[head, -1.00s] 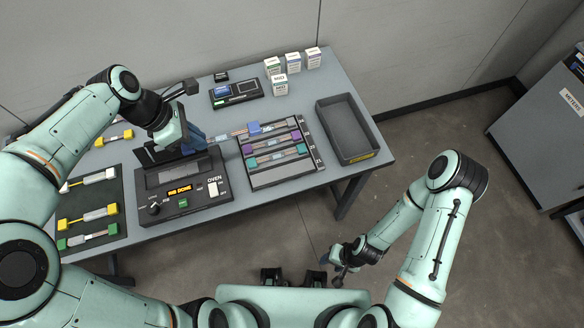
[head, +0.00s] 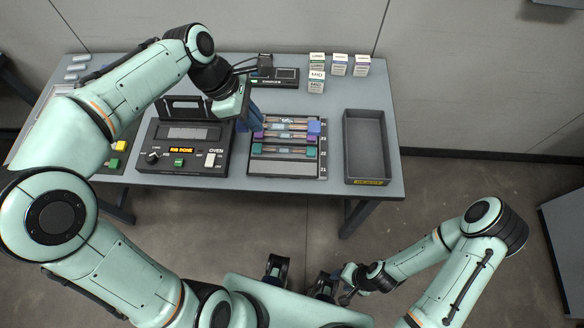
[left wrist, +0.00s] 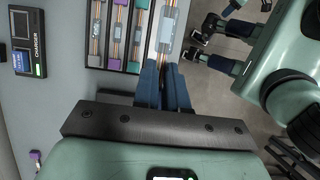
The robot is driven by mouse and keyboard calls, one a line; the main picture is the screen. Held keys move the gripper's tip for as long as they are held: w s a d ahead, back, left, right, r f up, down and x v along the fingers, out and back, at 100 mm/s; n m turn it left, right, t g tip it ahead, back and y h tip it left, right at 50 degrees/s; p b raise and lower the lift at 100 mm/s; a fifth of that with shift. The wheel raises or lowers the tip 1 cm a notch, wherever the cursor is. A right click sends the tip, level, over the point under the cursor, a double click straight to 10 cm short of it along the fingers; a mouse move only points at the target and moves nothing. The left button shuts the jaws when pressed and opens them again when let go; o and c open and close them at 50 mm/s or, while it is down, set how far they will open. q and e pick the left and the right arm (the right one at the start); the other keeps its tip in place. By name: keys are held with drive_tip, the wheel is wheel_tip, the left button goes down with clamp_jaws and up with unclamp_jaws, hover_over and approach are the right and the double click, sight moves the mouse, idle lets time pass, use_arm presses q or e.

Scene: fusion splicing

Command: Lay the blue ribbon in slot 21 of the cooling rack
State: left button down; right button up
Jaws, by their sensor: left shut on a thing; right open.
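My left gripper (head: 254,122) is shut on one end of the blue ribbon, over the left side of the cooling rack (head: 285,171). The ribbon's far blue block (head: 314,128) is at the rack's right side. In the left wrist view the ribbon's clear sleeve (left wrist: 168,25) runs out beyond the blue fingers (left wrist: 163,80). The gripped end is hidden. The ribbon appears raised above the rack, though its height is hard to tell. A purple ribbon (head: 258,135) and a teal ribbon (head: 311,150) lie in the rack. The slot numbers are too small to read surely. My right gripper (head: 348,283) is open and empty, off the table.
The oven (head: 187,160) stands left of the rack. A dark empty tray (head: 365,181) is to its right. The charger (head: 275,76) and several small white boxes (head: 316,80) stand behind. The rack's front part looks bare.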

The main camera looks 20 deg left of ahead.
sight(270, 167)
use_arm(q)
drive_tip(key=shift+d, duration=0.15)
drive_tip(key=shift+d+f, duration=0.1)
drive_tip(key=shift+f, duration=0.15)
wheel_tip(270, 167, down, 20)
drive_tip(key=b, duration=0.3)
drive_tip(key=shift+r+b, duration=0.25)
drive_tip(key=shift+b, duration=0.05)
drive_tip(key=shift+f, duration=0.2)
drive_tip(key=c, duration=1.5)
unclamp_jaws()
drive_tip(key=shift+o, duration=0.2)
drive_tip(key=shift+r, duration=0.15)
